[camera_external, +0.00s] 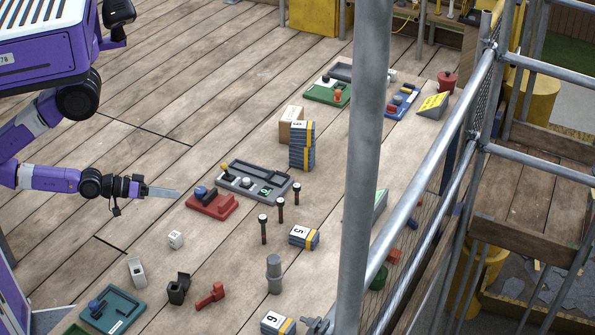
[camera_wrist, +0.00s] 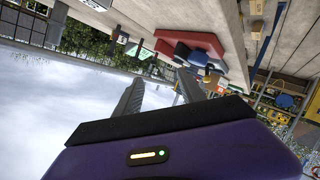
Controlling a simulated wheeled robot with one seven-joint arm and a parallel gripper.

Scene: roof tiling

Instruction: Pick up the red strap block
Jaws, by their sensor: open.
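A red block with a blue knob-like piece on top (camera_external: 211,205) rests on the wooden deck, just right of my gripper. In the wrist view, a red piece with dark blue parts (camera_wrist: 201,40) lies beyond the fingers, near the top. A smaller red piece with a handle-like arm (camera_external: 210,295) lies nearer the front. I cannot tell for certain which red piece is the strap block. My gripper (camera_external: 164,192) is level, low over the deck, pointing right towards the first red block. Its two fingers are apart and empty in the wrist view (camera_wrist: 161,77).
A grey tray (camera_external: 279,188) of small parts sits behind the red block. Several dark bolts stand upright right of it. A white cube (camera_external: 176,239) lies nearer the front. A scaffold pole (camera_external: 364,120) hides part of the right side. The deck at back left is clear.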

